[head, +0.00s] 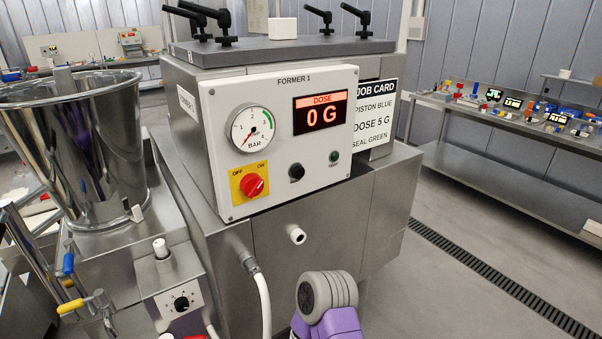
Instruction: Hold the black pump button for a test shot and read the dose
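The black button (297,172) sits low on the white FORMER 1 panel (235,100), right of the red OFF/ON rotary switch (252,185) on its yellow plate. I cannot tell whether the button is pressed in. A small dark green lamp (333,158) is to its right. The dose display (320,112) above reads 0 G in lit digits on red. The job card (373,117) right of the panel reads piston blue, dose 5 G, seal green. Neither gripper's fingers show. One purple and grey arm link of mine shows at the bottom middle.
A round pressure gauge (250,129) is on the panel's upper left. A steel hopper (75,150) stands left. A white-tipped nozzle (297,235) and a hose (262,300) are below the panel. A small box with a black dial (181,303) is lower left. Open floor lies right.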

